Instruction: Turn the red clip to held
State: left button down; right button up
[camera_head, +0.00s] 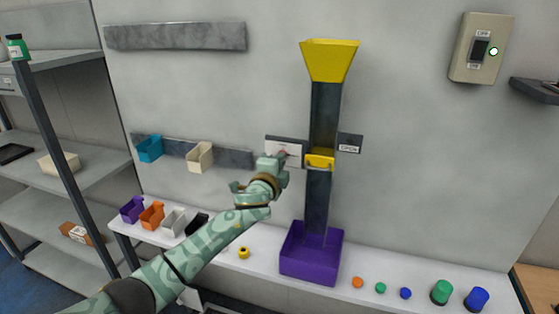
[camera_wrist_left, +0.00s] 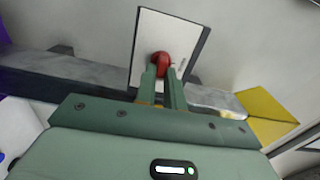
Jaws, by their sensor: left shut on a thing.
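The red clip (camera_wrist_left: 161,62) sits on a white plate (camera_wrist_left: 152,30) with a dark edge in the left wrist view. My left gripper (camera_wrist_left: 164,75) is shut on the clip, with its two fingers on either side of the clip's lower part. Small marks on the plate beside the clip are too small to read. In the head view, my left gripper (camera_head: 281,157) reaches the plate (camera_head: 291,144), left of the dark chute, and mostly hides the clip. My right gripper is not in view.
The dark vertical chute (camera_head: 324,107) has a yellow funnel (camera_head: 330,60) on top, a yellow gate (camera_head: 320,163) beside an OPEN label (camera_head: 349,144), and a purple bin (camera_head: 310,257) below. Coloured pieces and small bins line the white shelf. A wall switch (camera_head: 482,48) is upper right.

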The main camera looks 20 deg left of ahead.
pick_arm(q)
jog(key=shift+f+m, duration=0.1)
jog(key=shift+m, duration=0.2)
jog(key=c, duration=1.5)
grip_release()
jog(key=s, duration=1.1)
jog(key=s+b, duration=0.1)
jog(key=s, duration=0.4)
jog(key=shift+s+a, duration=0.2)
jog(key=shift+a, duration=0.05)
